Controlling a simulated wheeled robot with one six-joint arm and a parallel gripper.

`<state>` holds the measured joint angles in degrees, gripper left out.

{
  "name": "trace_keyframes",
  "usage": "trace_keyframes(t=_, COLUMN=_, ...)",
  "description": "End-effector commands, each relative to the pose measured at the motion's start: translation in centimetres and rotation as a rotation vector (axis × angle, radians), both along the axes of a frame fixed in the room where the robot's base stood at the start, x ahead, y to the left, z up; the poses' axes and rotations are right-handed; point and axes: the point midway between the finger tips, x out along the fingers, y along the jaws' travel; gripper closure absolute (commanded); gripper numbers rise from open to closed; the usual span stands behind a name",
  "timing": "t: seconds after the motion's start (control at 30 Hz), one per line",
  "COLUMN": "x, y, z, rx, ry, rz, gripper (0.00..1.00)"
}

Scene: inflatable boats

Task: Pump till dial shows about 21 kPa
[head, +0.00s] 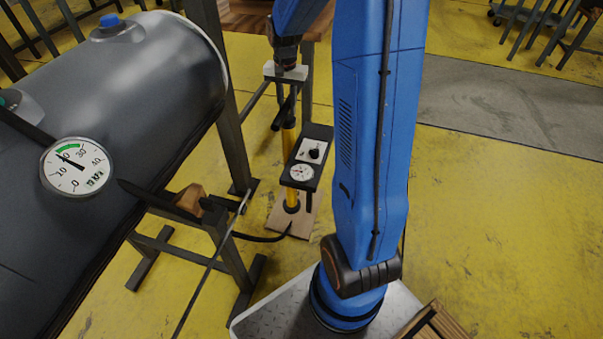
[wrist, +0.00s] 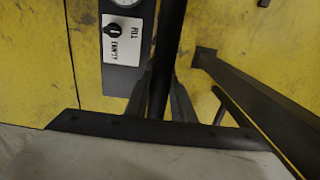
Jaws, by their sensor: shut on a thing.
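A yellow-bodied hand pump (head: 289,138) stands on a wooden base (head: 280,220) on the floor. My gripper (head: 286,82) is above it, shut on the pump's dark handle (wrist: 168,45), which shows between the fingers in the wrist view. The large round dial (head: 76,167) on the grey tube is marked in kPa. Its needle points up-left, between 10 and 20, near the lower end of the green band. A black box beside the pump carries a small gauge (head: 301,172), too small to read, and a FILL/EMPTY knob (head: 314,153), whose setting I cannot tell.
The big grey inflatable tube (head: 160,85) fills the left, with a blue-capped valve (head: 110,27). Dark stand legs (head: 233,110) rise close to the pump's left. A hose (head: 260,238) runs along the floor from the pump.

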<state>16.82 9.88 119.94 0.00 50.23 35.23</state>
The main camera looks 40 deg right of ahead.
Motion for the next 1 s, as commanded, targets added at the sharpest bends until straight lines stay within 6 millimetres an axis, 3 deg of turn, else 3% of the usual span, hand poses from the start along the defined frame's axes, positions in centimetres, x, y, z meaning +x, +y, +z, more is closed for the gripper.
trace_keyframes(t=0.17, x=0.1, y=0.0, z=0.5, rx=0.000, ry=-0.003, rz=0.000, gripper=1.00)
trace_keyframes(t=1.0, x=0.2, y=-0.1, z=11.5, rx=-0.003, ry=-0.010, rz=0.000, gripper=1.00)
